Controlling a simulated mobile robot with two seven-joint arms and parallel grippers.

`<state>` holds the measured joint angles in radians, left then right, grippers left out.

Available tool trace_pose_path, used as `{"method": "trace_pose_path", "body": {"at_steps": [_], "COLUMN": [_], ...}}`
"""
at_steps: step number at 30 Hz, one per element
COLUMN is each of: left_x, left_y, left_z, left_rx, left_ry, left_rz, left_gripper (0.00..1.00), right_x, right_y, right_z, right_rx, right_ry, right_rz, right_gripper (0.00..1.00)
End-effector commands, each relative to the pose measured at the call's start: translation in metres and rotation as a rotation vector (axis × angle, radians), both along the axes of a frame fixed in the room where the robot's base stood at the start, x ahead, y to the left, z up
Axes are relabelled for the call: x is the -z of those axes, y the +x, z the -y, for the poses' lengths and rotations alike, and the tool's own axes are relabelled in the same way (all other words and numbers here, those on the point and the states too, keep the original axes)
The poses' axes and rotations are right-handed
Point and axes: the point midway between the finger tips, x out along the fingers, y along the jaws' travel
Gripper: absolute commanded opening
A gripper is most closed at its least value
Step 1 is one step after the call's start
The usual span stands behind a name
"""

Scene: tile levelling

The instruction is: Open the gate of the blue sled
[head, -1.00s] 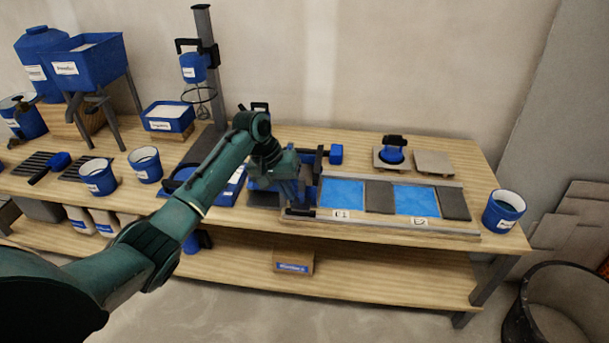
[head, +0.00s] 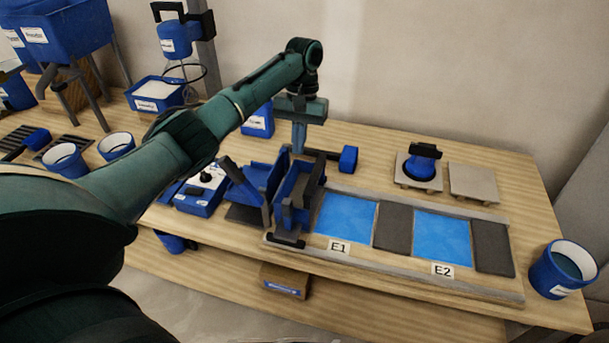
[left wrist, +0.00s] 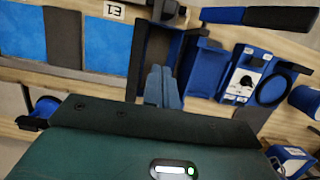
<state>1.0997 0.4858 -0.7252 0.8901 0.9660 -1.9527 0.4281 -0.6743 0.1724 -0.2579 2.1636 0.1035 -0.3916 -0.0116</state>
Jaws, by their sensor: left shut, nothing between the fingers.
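The blue sled (head: 291,194) stands at the left end of the framed bed, beside the panel marked E1. It is an open-topped blue box with dark edges, and it shows in the left wrist view (left wrist: 187,56). A dark bar with a blue end block (head: 348,158) sticks out behind it to the right. I cannot clearly tell which part is the gate. My left gripper (head: 299,150) points down at the sled's back side, shut and empty. Its fingertips (left wrist: 163,72) overlap the sled's dark edge in the left wrist view; contact is unclear. My right gripper is out of view.
Blue panels E1 (head: 346,215) and E2 (head: 442,238) lie between grey tiles. A blue suction lifter (head: 422,165) sits on a tile behind them. A blue bucket (head: 562,270) stands at the right. A blue tool box (head: 201,191) lies left of the sled.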

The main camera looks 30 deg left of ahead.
Motion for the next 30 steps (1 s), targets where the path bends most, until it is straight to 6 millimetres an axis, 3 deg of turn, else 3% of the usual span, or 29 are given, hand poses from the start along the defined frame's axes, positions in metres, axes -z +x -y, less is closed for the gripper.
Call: {"method": "trace_pose_path", "body": {"at_steps": [12, 17, 30], "left_x": [0.000, 0.010, 0.096], "left_y": [0.000, -0.002, -0.024], "left_z": [-0.001, 0.000, 0.005], "left_rx": [0.000, 0.000, -0.001], "left_ry": [0.002, 0.003, 0.004], "left_rz": [0.000, -0.001, -0.003], "left_gripper": [0.00, 0.00, 0.00], "right_x": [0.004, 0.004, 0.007], "right_y": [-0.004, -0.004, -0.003], "right_z": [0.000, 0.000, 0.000], "right_rx": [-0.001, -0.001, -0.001], "right_ry": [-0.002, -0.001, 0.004], "right_rz": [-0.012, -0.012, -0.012], "right_gripper": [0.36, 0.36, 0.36]}}
